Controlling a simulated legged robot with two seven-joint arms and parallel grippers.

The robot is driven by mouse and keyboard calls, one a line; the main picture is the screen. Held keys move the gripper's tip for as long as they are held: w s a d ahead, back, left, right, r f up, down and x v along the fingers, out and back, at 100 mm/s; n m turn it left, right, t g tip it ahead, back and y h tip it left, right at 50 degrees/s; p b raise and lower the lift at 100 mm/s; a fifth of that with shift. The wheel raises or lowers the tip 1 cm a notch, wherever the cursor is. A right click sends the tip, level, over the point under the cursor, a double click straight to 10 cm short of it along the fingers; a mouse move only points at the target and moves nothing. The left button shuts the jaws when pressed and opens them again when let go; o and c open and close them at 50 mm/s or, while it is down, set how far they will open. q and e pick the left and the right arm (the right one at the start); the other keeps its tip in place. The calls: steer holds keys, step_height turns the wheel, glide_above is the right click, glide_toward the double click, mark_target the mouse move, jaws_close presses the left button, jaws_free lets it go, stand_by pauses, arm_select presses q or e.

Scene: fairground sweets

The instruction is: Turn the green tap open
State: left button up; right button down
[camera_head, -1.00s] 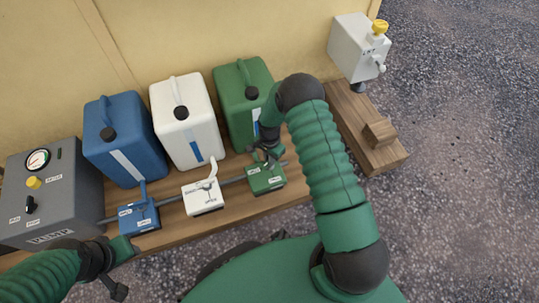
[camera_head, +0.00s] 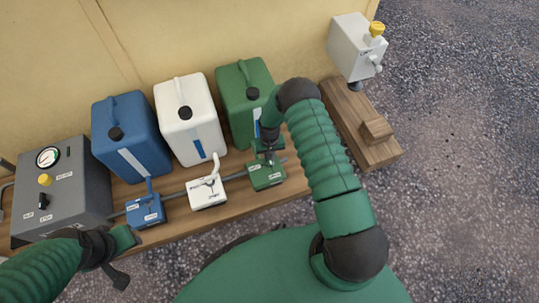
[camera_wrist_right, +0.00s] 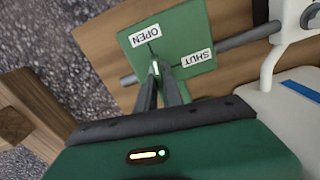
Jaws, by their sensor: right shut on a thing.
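The green tap (camera_head: 267,176) is a green block on a grey pipe in front of the green canister. In the right wrist view the block (camera_wrist_right: 190,38) carries white OPEN and SHUT labels. My right gripper (camera_head: 268,157) is over the block from above. In the wrist view its dark fingers (camera_wrist_right: 160,78) are closed together on the tap's small handle (camera_wrist_right: 155,68), which they mostly hide. The handle's exact angle is hard to tell. My left gripper (camera_head: 121,258) is at the lower left, apart from the taps; its fingers are unclear.
A white tap (camera_head: 207,193) and a blue tap (camera_head: 145,211) sit on the same pipe to the left. Blue (camera_head: 128,140), white (camera_head: 190,120) and green (camera_head: 243,90) canisters stand behind. A grey pump box (camera_head: 62,190) is at left, a white box (camera_head: 357,47) at right.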

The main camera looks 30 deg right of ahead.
steer(key=shift+n, duration=0.8)
steer(key=c, duration=1.5)
jaws_free()
step_height(320, 180, up, 17)
steer(key=p, duration=0.8)
steer(key=shift+f, duration=0.2)
